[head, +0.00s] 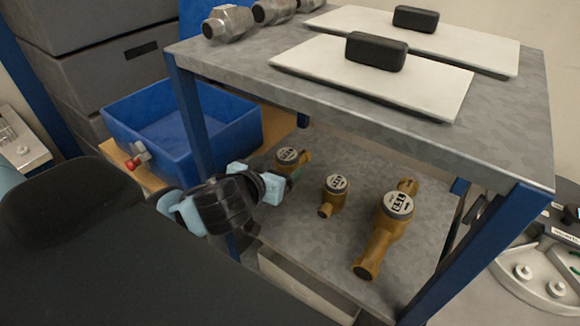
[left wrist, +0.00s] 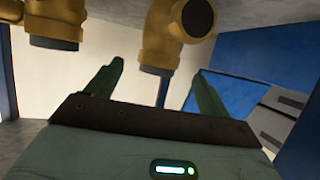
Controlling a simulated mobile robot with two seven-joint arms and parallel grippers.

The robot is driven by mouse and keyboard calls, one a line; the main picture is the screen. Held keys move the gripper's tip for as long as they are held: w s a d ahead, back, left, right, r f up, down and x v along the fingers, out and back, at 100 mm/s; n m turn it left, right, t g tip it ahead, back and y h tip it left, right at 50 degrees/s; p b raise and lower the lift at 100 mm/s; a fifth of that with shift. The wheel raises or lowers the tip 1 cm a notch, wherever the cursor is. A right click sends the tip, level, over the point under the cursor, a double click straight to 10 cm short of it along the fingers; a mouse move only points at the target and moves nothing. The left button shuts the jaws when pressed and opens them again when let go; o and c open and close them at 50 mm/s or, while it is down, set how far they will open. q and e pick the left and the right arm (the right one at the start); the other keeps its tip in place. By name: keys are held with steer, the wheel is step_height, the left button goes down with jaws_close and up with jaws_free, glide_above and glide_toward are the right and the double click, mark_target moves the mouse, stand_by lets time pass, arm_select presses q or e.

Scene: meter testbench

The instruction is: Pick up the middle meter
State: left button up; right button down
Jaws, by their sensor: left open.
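Three brass meters with round dial faces stand on the lower metal shelf in the head view. The middle meter (head: 336,188) is small and sits between the back left meter (head: 290,158) and the larger right meter (head: 390,225). My left gripper (head: 290,181) is at the left side of the shelf, open and empty, close to the back left meter and left of the middle one. The left wrist view shows two brass bodies, one (left wrist: 165,45) ahead between the open fingers (left wrist: 158,80) and one (left wrist: 55,25) at the upper left; which meters these are I cannot tell.
The upper shelf (head: 235,62) overhangs the lower one and carries white boards (head: 400,85) with black blocks and several metal fittings (head: 228,22). A blue table leg (head: 187,115) stands near my left arm. A blue bin (head: 215,135) is behind at left.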

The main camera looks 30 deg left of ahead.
mark_target(282, 163)
arm_select(q)
steer(key=shift+x, duration=1.35)
steer(key=shift+w, duration=0.4)
steer(key=x, duration=0.3)
steer(key=shift+w+r, duration=0.1)
steer(key=shift+w, duration=0.1)
steer(key=shift+w+f, duration=0.3)
steer(key=shift+w, duration=0.15)
steer(key=c, duration=1.5)
steer(key=shift+r, duration=0.1)
steer(key=shift+c, duration=0.5)
steer(key=shift+w+a+r, duration=0.1)
steer(key=shift+a+r, duration=0.05)
